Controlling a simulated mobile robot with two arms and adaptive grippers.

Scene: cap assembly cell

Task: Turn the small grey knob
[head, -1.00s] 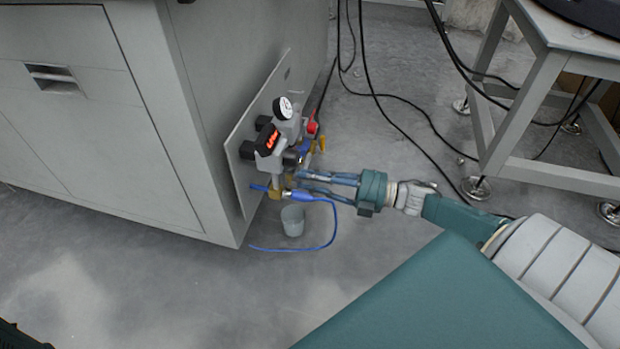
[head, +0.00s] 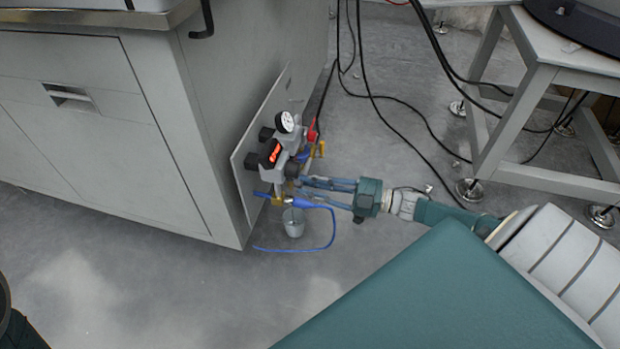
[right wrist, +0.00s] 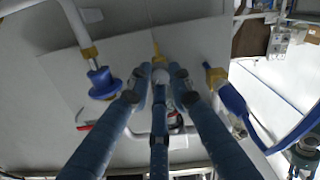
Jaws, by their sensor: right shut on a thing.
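The small grey knob (right wrist: 161,76) shows as a small rounded grey piece between my fingertips in the right wrist view. My right gripper (right wrist: 160,80) is shut on it, with its blue fingers closing in around it and covering much of it. In the head view my right gripper (head: 300,188) reaches from the right to the lower part of the air-valve unit (head: 274,174), and the knob cannot be made out there. The unit carries a dial gauge (head: 285,121) and a red-lit display (head: 273,153). My left gripper is not in view.
The unit sits on a plate (head: 240,178) on the side of a grey cabinet (head: 150,130). Black cables (head: 400,128) and a metal stand (head: 510,110) are at the right.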

